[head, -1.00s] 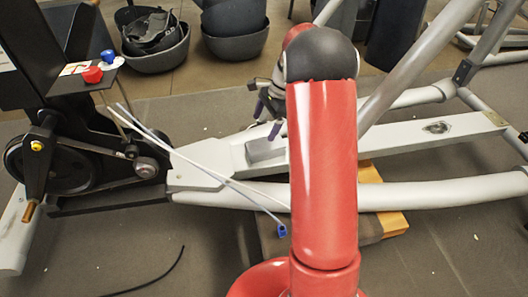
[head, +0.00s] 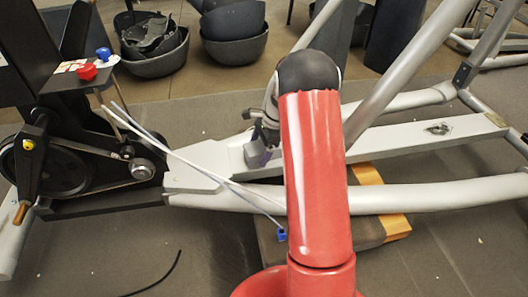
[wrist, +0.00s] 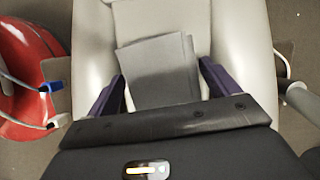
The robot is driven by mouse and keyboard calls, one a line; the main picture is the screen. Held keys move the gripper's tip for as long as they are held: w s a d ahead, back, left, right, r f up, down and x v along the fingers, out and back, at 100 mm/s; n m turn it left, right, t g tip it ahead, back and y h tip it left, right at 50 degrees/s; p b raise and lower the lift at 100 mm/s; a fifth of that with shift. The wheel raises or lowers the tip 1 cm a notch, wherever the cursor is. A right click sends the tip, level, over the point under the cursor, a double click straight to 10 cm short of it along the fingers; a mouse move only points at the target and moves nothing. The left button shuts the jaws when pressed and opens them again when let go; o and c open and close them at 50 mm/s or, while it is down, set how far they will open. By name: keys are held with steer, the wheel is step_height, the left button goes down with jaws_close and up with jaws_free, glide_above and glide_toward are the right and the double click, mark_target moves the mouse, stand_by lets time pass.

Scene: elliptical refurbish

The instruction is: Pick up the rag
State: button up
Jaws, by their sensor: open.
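The rag (wrist: 158,70) is a folded grey cloth lying on the pale beam (wrist: 90,45) of the exercise machine. In the wrist view it is between the two purple fingers of my gripper (wrist: 162,76), with a gap to each finger. My gripper is open and empty. In the head view my gripper (head: 259,150) is low over the beam, just left of my red arm. It hides most of the rag there, and its height above the rag is hard to tell.
The machine's black flywheel housing (head: 60,165) stands at the left. Thin cables with a blue end (head: 281,235) cross beside the beam. Sloping tubes (head: 415,70) rise at the right. A wooden-edged block (head: 395,222) lies under the frame. Dark bins (head: 235,45) stand at the back.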

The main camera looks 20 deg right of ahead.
mark_target(259, 147)
steer(key=shift+f, duration=0.2)
stand_by(0.6)
steer(key=c, duration=1.1)
steer(key=shift+o, duration=0.2)
steer(key=shift+r, duration=0.1)
step_height(259, 147, up, 20)
steer(key=p, duration=0.4)
steer(key=shift+r, duration=0.2)
